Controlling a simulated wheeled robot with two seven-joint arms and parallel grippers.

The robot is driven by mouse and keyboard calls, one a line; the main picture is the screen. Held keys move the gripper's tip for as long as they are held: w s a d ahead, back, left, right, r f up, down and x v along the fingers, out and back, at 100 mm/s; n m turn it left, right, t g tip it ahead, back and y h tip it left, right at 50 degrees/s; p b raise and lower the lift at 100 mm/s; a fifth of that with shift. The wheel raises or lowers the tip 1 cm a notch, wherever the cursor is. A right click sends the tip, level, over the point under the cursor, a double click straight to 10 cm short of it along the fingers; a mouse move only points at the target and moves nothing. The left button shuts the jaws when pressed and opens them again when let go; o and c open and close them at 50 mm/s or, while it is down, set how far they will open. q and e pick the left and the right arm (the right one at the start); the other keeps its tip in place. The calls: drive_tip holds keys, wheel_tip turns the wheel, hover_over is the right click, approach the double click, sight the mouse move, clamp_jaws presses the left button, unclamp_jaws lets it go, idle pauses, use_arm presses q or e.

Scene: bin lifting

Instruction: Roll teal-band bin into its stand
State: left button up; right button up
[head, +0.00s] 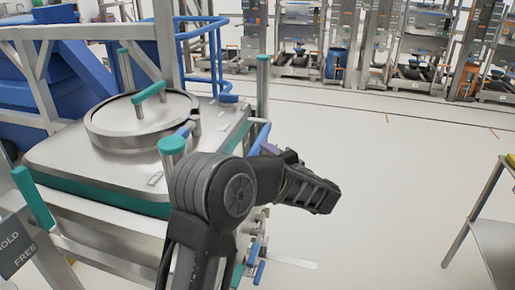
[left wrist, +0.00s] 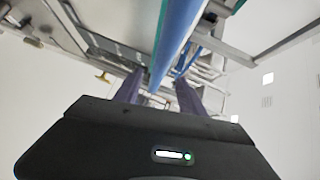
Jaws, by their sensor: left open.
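The teal-band bin (head: 110,208) is a steel box with a teal stripe and a round lid (head: 120,118) with a teal handle, at the left of the head view. My left gripper (head: 276,151) is at this bar, partly hidden by my arm. In the left wrist view its two purple fingers (left wrist: 158,90) are apart, with a blue bar (left wrist: 178,35) running between them; I cannot tell whether they touch it. My right gripper is not in view. I cannot make out which frame is the stand.
Blue equipment (head: 60,75) and a steel frame (head: 38,75) stand behind the bin. A sign (head: 15,250) is at the lower left. A steel table (head: 495,245) stands at the right edge. Racks (head: 300,40) line the back. The pale floor (head: 390,170) between is clear.

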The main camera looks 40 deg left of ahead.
sight(257, 148)
use_arm(q)
drive_tip(key=x, duration=0.7)
drive_tip(key=shift+w+a, duration=0.1)
drive_tip(key=shift+a, duration=0.1)
clamp_jaws()
idle(1.2)
